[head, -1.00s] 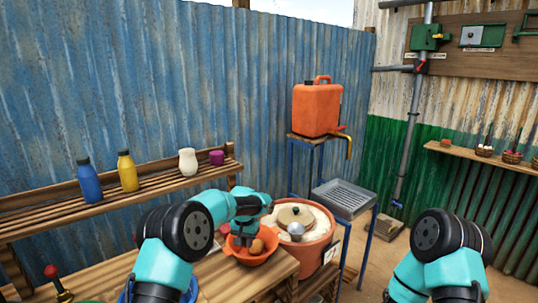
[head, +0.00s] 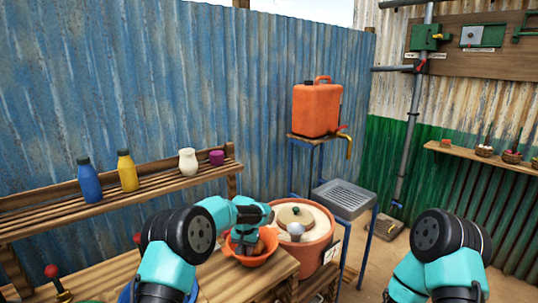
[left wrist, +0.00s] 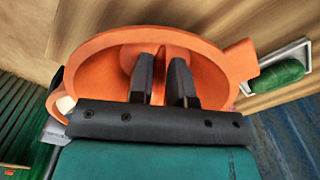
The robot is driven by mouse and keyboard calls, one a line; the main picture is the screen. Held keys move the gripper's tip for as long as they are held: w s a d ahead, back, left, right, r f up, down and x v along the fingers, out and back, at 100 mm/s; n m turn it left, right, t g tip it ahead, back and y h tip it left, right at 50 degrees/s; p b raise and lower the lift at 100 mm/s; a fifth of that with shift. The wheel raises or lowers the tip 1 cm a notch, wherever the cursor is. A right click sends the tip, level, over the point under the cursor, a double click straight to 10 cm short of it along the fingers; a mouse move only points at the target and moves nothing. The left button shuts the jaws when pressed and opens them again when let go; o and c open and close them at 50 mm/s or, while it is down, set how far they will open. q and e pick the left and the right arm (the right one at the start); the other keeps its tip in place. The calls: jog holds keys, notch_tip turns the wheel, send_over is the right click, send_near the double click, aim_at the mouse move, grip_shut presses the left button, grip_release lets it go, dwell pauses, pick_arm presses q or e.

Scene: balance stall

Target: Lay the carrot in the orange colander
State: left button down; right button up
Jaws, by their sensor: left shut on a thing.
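The orange colander (head: 272,259) stands on the wooden bench, beside the clay pot; its rim and bowl fill the middle of the left wrist view (left wrist: 92,56). My left gripper (head: 246,247) reaches down into the colander's bowl. In the left wrist view its two dark fingers (left wrist: 161,66) are inside the rim, shut on a narrow orange thing that looks like the carrot (left wrist: 160,68). It is hard to tell apart from the orange bowl, and I cannot tell whether it touches the bottom. My right arm shows at the right, but its gripper is outside the frame.
A clay pot (head: 326,254) with a lid stands right of the colander. A slatted shelf (head: 150,193) with bottles runs along the wall behind. A metal tray stand (head: 343,199) and an orange jerrycan (head: 316,110) stand further back.

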pick_arm(q)
jog(key=shift+f, duration=0.7)
dwell(0.6)
jog(key=c, duration=1)
grip_release()
notch_tip(320, 180, up, 18)
jog(key=shift+a+f, duration=0.15)
jog(key=shift+f, duration=0.1)
